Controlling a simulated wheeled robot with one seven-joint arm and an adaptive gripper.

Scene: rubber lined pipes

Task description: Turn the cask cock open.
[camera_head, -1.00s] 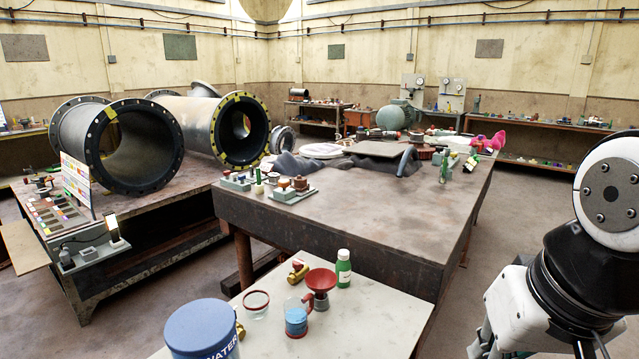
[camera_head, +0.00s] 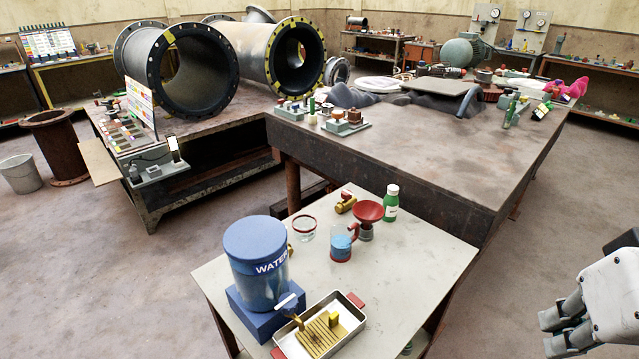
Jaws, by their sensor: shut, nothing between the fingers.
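The blue water cask (camera_head: 252,268), lettered "WATER", stands on a blue block (camera_head: 258,318) at the front left of the small pale table. Its brass cock (camera_head: 297,321) sticks out low on the front right, with a pale lever (camera_head: 286,301) on top. A white tray (camera_head: 354,314) with a slotted brass grate (camera_head: 322,335) lies below and right of the cock. My gripper (camera_head: 553,334) is at the lower right edge, past the table's right side, well apart from the cask. It is shut and empty. Part of it is cut off by the frame.
Behind the cask on the pale table (camera_head: 415,275) are a glass bowl (camera_head: 304,230), a jug of blue liquid (camera_head: 341,243), a red funnel (camera_head: 368,211), a brass fitting (camera_head: 346,203) and a green bottle (camera_head: 391,203). A big dark workbench (camera_head: 430,165) stands behind. The table's right part is clear.

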